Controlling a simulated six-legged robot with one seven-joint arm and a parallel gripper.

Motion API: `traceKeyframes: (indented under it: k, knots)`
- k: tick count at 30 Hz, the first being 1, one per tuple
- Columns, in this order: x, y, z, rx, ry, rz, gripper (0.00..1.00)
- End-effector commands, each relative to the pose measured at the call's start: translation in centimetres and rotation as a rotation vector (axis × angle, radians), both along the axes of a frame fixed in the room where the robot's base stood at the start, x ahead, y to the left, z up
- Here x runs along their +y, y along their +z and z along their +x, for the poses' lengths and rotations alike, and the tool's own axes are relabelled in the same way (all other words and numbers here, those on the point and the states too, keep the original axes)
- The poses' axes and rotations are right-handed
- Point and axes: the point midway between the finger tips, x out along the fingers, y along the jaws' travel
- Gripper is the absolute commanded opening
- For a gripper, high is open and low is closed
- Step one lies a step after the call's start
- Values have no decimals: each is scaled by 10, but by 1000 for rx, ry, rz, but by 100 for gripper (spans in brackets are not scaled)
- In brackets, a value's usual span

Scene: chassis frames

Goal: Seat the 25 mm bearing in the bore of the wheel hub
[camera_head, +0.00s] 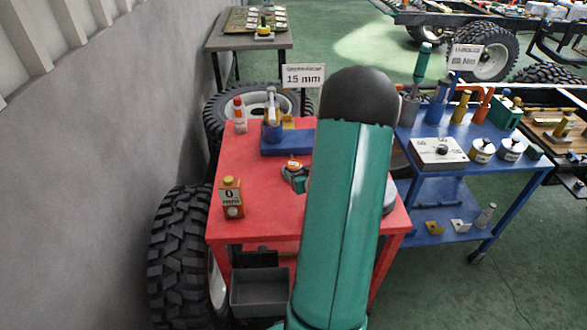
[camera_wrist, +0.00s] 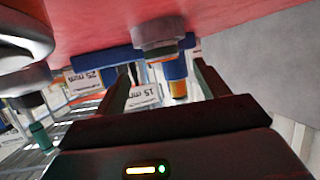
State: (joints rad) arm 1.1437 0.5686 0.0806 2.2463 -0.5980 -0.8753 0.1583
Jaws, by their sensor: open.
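My gripper (camera_wrist: 162,70) is open, its two dark fingers apart, low over the red table and level with its top. In the wrist view, which is upside down, a grey round part (camera_wrist: 155,34) stands on the table beyond the fingertips, apart from them. A larger grey metal part with a rounded rim (camera_wrist: 22,28) is at the top left; it may be the wheel hub. A grey round edge (camera_head: 390,198) also shows beside my arm in the head view. I cannot make out the bearing for sure. My arm hides the table's middle and my gripper in the head view.
The red table (camera_head: 262,230) holds an orange box (camera_head: 231,198), a small round item with an orange top (camera_head: 292,165), a blue block (camera_head: 285,149) and a bottle (camera_head: 239,114). A "15 mm" sign (camera_head: 303,76) stands behind. A blue cart (camera_head: 460,185) is right; tyres (camera_head: 178,255) stand left.

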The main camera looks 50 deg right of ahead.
Motion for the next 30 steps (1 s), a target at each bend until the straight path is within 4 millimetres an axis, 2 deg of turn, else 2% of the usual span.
traceKeyframes:
  k: [5, 13, 22, 30]
  knots:
    - [-6, -4, 12, 0, 0, 0, 73]
    - [-24, -17, 44, 0, 0, 1, 73]
    - [-27, -19, 48, 0, -1, 0, 73]
    - [-27, -19, 48, 0, -1, 0, 20]
